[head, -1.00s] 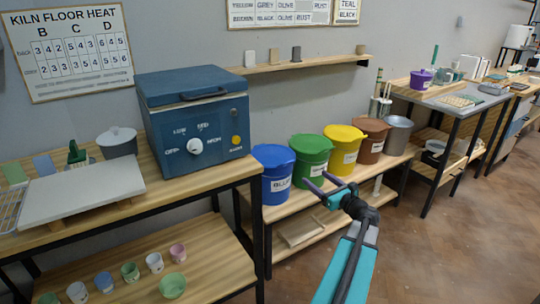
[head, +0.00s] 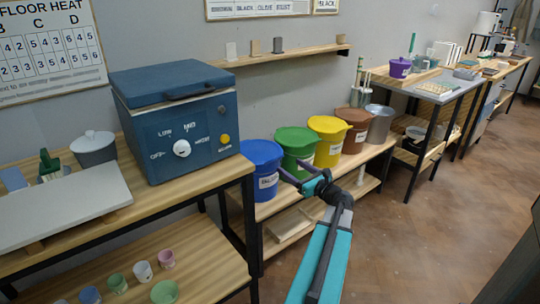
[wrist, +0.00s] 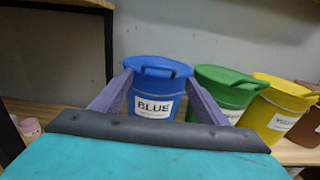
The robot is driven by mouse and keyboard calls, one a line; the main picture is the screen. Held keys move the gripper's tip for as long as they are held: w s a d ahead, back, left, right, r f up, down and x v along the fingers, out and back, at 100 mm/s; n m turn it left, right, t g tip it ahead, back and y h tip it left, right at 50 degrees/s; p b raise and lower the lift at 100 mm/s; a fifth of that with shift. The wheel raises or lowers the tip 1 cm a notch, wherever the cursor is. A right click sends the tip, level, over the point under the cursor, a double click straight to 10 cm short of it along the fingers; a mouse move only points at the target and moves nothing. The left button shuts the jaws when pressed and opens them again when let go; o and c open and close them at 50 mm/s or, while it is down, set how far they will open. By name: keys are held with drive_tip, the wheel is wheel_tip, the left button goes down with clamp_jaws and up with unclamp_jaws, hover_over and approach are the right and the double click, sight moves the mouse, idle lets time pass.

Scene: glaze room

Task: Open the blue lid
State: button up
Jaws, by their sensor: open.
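The blue lid (head: 262,153) sits on the blue bucket (head: 266,184), at the left end of a row of buckets on a low wooden shelf in the head view. In the wrist view the blue lid (wrist: 157,67) shows a raised handle on top, and the bucket (wrist: 140,95) has a white label reading BLUE. My gripper (head: 288,170) is open and empty, in front of the blue and green buckets in the head view. In the wrist view its two purple fingers (wrist: 156,84) stand either side of the blue bucket, whose lid is ahead of them. Contact is not visible.
A green bucket (head: 297,148), yellow bucket (head: 330,135) and brown bucket (head: 355,127) stand right of the blue one. A blue kiln (head: 180,120) on a table is at the left. Open floor (head: 400,225) lies to the right.

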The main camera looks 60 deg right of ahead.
drive_tip(key=b, duration=0.1)
approach(271, 153)
drive_tip(key=w+r, duration=0.1)
drive_tip(key=w, duration=0.1)
drive_tip(key=w+r, duration=0.1)
drive_tip(key=w, duration=0.1)
drive_tip(key=w+a+r, duration=0.1)
drive_tip(key=w, duration=0.1)
drive_tip(key=shift+w+a, duration=0.1)
drive_tip(key=shift+w, duration=0.1)
drive_tip(key=c, duration=1.2)
drive_tip(key=shift+o, duration=0.2)
drive_tip(key=shift+w+r, duration=0.1)
drive_tip(key=shift+r, duration=0.1)
